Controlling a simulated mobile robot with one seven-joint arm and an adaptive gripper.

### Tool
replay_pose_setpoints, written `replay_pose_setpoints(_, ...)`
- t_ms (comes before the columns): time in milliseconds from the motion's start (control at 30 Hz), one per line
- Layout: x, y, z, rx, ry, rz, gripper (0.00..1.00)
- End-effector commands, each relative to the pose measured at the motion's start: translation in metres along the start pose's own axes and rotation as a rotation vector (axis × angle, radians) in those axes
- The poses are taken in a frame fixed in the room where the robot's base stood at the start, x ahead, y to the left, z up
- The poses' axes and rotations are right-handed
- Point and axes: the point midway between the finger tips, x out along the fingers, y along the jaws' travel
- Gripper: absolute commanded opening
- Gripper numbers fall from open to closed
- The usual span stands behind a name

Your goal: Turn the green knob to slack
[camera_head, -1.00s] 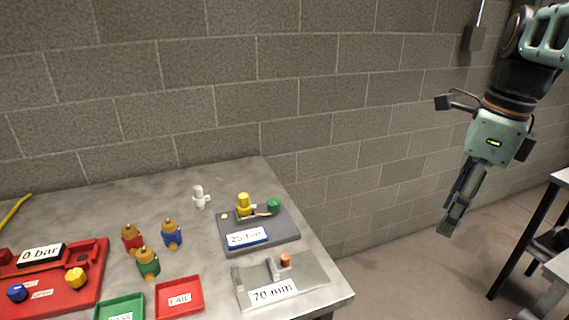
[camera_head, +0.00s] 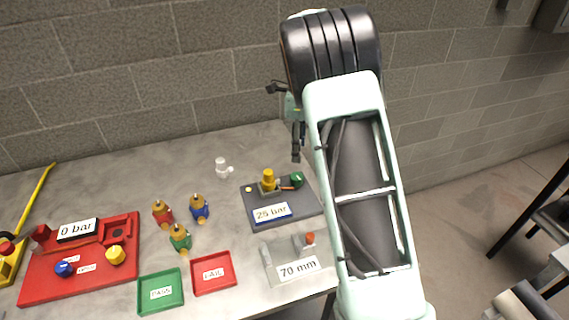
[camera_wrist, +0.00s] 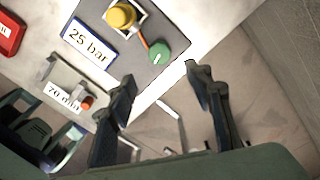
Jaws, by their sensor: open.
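The green knob (camera_head: 297,179) sits on the right end of a dark grey test block (camera_head: 310,205) labelled "25 bar". In the wrist view the green knob (camera_wrist: 158,53) shows as a round disc with a pale mark on it. My gripper (camera_head: 297,150) hangs above and behind the knob in the head view, partly hidden by my arm. In the wrist view my gripper (camera_wrist: 155,80) has its two fingers spread wide with nothing between them. The knob lies just beyond the fingertips, not touched.
A yellow fitting (camera_head: 268,178) stands on the block close left of the knob, joined by an orange-brown piece. A grey "70 mm" gauge (camera_head: 272,272) lies in front. Several coloured valves, a green tray (camera_head: 143,300) and a red tray (camera_head: 228,284) are to the left.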

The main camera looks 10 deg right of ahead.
Motion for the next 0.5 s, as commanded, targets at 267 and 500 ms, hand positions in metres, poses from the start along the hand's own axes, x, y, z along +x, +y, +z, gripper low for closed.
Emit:
replay_pose_setpoints(267,0.03,0.0,0.003,-0.002,-0.002,0.005,0.47)
replay_pose_setpoints(500,0.076,0.0,0.002,-0.001,-0.002,0.004,0.47)
